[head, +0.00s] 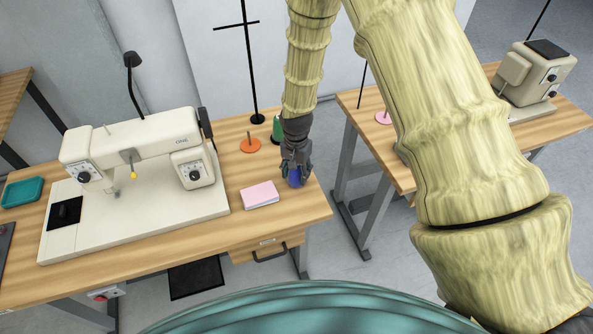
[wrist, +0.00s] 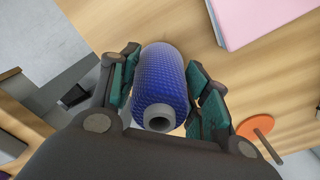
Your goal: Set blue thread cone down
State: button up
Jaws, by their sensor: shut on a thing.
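The blue thread cone (wrist: 160,85) is between the two green-padded fingers of my gripper (wrist: 163,88) in the wrist view. Its pale core end faces the camera. In the head view, my gripper (head: 297,172) is over the right end of the wooden sewing table (head: 225,250), and the blue cone (head: 295,178) shows in small part between the fingers. The gripper is shut on the cone. I cannot tell whether the cone's lower end touches the tabletop.
A pink pad (head: 260,195) lies left of my gripper. An orange disc with a peg (head: 250,146) and a green cone (head: 277,128) are behind. A white sewing machine (head: 140,180) fills the table's left. The table's right edge is close to my gripper.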

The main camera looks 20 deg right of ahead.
jog(key=o, duration=1.1)
jog(key=shift+r, duration=0.2)
jog(key=shift+r+b, duration=1.65)
jog(key=shift+r, duration=4.25)
